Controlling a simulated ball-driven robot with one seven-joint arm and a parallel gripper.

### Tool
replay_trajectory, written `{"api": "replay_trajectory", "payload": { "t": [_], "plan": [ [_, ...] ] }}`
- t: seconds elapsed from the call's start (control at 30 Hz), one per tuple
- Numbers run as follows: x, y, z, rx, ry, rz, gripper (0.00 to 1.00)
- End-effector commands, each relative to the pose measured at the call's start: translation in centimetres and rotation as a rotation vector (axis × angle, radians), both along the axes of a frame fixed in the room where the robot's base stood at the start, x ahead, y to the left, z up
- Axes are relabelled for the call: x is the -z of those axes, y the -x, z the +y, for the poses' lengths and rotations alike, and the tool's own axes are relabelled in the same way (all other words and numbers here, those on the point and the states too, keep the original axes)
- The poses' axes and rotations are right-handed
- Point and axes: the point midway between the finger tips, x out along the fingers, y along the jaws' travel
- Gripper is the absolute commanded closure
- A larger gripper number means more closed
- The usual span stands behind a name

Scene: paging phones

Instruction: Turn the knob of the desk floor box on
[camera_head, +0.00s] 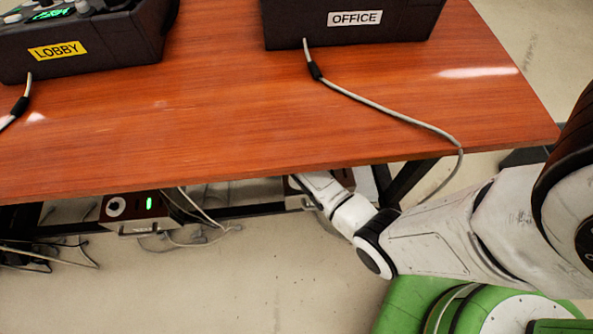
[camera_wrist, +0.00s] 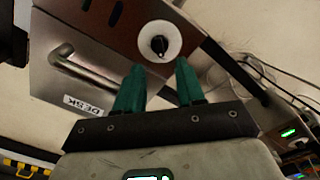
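The desk floor box (camera_wrist: 90,60) fills the upper left of the wrist view, tilted, with a "DESK" label (camera_wrist: 84,105) and a metal handle. Its knob (camera_wrist: 159,45) is black on a white round disc. My gripper (camera_wrist: 158,66) is open, its two green fingers pointing at the knob. The fingertips are just below the disc in the picture, one to each side; I see no contact. In the head view my arm (camera_head: 430,245) reaches under the table edge, which hides the gripper, and a box beside my wrist is mostly hidden.
The wooden table (camera_head: 240,110) bears the "LOBBY" phone (camera_head: 80,45) and the "OFFICE" phone (camera_head: 350,25). Another floor box (camera_head: 130,207) with a lit green light is under the table at left; loose cables (camera_head: 200,215) lie near it. A dark table leg (camera_head: 405,180) stands beside my arm.

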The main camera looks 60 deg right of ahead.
Motion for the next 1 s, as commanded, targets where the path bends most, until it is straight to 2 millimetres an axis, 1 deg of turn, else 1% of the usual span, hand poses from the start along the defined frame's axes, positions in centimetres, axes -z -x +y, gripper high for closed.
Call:
{"api": "replay_trajectory", "payload": {
  "t": [0.03, 0.1, 0.2, 0.33, 0.5, 0.77, 1.0],
  "plan": [
    [1.4, 0.0, 0.0, 0.000, 0.000, 0.001, 0.62],
    [2.7, 0.0, 0.0, 0.000, 0.000, 0.001, 0.62],
    [4.2, 0.1, 0.0, 0.000, 0.000, 0.001, 0.62],
    [5.5, 0.0, 0.0, 0.000, 0.000, 0.001, 0.62],
    [6.2, 0.0, 0.0, 0.000, 0.000, 0.000, 0.62],
    [6.2, 0.0, 0.0, 0.000, 0.000, 0.000, 0.62],
    [6.2, 0.0, 0.0, 0.000, 0.000, 0.000, 0.84]
  ]
}}
